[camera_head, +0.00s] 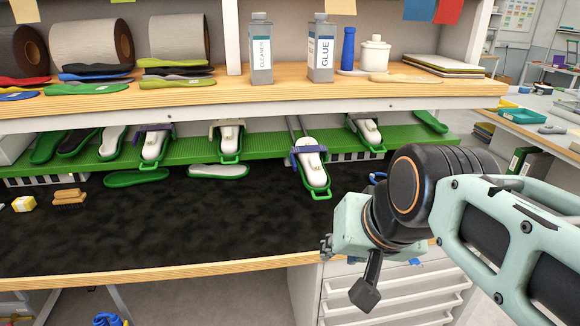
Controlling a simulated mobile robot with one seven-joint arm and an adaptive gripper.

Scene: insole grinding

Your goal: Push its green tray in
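Several green trays holding white foot-shaped forms sit in a row on the green shelf (268,148) under the wooden worktop. One green tray (320,194) with a blue clamp sticks out farther forward than the others, and grey rails show behind it. My gripper (350,262) is to the lower right of this tray, near the bench's front edge and apart from the tray. My wrist and the viewing angle hide most of its fingers, so I cannot tell whether it is open or shut.
Other trays stand left (150,164) and right (368,133) of the protruding one. Loose insoles (217,171) lie on the black bench surface (190,230). A brush (70,199) lies far left. White drawers (395,300) stand below the bench. The surface before the protruding tray is clear.

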